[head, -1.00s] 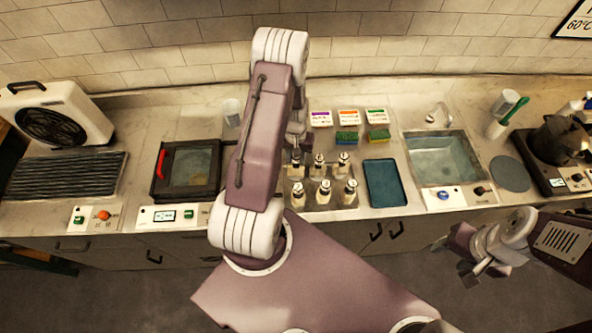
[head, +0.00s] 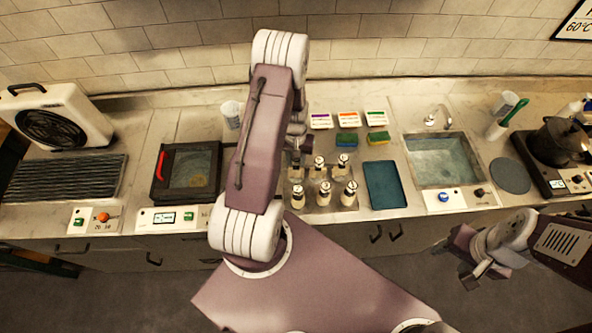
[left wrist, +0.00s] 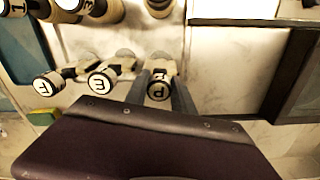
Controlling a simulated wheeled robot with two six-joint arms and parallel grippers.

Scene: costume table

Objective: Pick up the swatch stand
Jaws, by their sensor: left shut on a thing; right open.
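The piece I take as the swatch stand (left wrist: 160,88) has a dark round top with a white letter disc and a pale tan body. It stands at the left end of the back row among similar pieces (head: 319,166). My left gripper (left wrist: 160,98) is shut on it, one dark finger on each side. In the head view, the left gripper (head: 298,146) is partly hidden behind my arm, and so is the held stand. Its base is not clearly visible. My right gripper (head: 478,266) is open and empty, in front of the counter at the right.
A dark frame with a red handle (head: 186,170) is to the left.

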